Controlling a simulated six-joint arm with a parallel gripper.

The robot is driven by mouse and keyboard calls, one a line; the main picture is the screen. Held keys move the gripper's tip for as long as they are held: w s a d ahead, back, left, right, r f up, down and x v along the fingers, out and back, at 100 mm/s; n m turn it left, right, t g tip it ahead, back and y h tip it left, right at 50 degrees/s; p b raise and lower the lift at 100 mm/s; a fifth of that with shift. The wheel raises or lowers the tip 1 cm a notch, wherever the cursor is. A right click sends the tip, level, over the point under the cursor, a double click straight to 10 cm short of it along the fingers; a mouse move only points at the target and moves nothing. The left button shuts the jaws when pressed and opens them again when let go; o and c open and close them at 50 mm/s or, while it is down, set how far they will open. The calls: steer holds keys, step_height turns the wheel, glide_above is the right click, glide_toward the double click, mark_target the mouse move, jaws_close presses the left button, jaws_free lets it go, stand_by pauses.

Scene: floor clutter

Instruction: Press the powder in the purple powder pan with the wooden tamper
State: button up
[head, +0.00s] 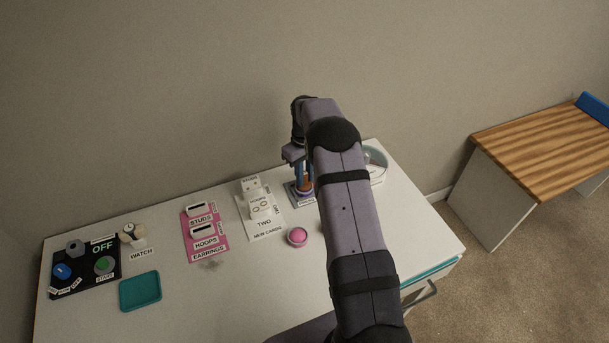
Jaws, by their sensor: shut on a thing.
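A small round pink-purple pan (298,236) sits on the white tabletop, left of my arm. I cannot make out the powder in it at this size. The wooden tamper (306,184) shows as a small brown piece at the back of the table, at a grey-blue labelled stand (297,199). My gripper (304,177) points down over the stand and is shut on the tamper, behind and slightly right of the pan. Whether the tamper is clear of the stand cannot be told. My arm hides part of the stand and the table to its right.
White boxes on a card (265,229), a pink earrings card (206,247), a watch (132,233), a black button panel (87,267) and a teal tray (140,291) lie leftward. A round clear-walled container (378,160) is right of my arm. The front middle is clear.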

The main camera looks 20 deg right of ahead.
steer(key=shift+s+f+b, duration=0.1)
steer(key=shift+f+b, duration=0.3)
steer(key=shift+f, duration=0.25)
stand_by(1.1)
steer(key=shift+r, duration=0.2)
steer(key=shift+r+p, duration=2.35)
steer(key=shift+r, duration=1.05)
